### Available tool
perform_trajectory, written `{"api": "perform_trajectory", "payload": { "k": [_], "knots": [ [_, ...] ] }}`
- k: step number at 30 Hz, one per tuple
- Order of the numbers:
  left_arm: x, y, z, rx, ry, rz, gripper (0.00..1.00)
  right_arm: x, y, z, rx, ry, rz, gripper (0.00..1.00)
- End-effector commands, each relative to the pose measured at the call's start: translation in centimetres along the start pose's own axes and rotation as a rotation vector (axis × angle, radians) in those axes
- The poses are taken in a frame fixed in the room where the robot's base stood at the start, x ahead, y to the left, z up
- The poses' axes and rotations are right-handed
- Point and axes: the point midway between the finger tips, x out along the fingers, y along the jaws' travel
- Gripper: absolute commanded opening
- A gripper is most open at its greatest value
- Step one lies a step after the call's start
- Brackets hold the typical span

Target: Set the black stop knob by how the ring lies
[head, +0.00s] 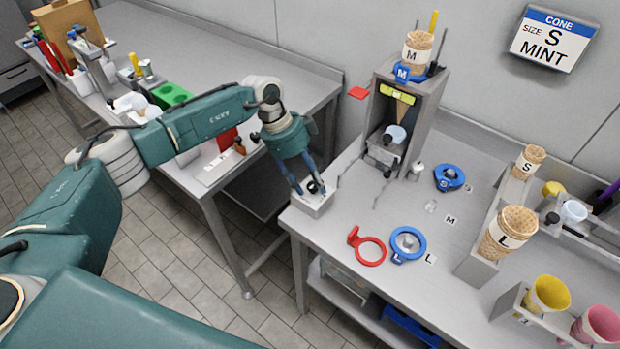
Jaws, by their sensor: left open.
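A black knob (313,187) sits on a small light-grey box (318,207) at the left front corner of the right-hand table. My left gripper (309,191) points down at this box, fingers open, one on each side of the knob; whether they touch it I cannot tell. A red ring (370,251) with a tab lies flat on the table. Blue rings marked L (421,245) and S (462,179) lie near their letter labels. A blue piece marked M (402,73) is at the top of the grey stand (426,110), under a cone marked M (418,48). My right gripper is not in view.
A wall sign (553,39) reads CONE SIZE S MINT. Cones marked S (529,161) and L (509,232) stand in a grey rack at right, near yellow (547,294) and pink (600,325) cups. A gap separates the two tables.

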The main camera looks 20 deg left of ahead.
Motion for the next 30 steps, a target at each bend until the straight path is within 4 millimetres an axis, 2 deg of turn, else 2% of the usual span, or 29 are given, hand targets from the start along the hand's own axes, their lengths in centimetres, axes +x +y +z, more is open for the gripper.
{"api": "perform_trajectory", "payload": {
  "k": [3,9,10,22,30],
  "knots": [
    [0.0,0.0,0.0,0.000,0.000,0.000,0.43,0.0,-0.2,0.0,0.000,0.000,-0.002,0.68],
    [0.0,0.0,0.0,0.000,0.000,0.000,0.03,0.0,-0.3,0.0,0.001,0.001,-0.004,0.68],
    [0.0,0.0,0.0,0.000,0.000,0.000,0.00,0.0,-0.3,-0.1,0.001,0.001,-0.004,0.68],
    [0.0,-0.1,-0.1,0.043,0.003,0.018,0.00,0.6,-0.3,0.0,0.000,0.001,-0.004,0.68],
    [0.2,-0.3,-0.1,0.202,0.003,0.082,0.00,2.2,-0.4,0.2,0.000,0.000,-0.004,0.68]
  ]
}}
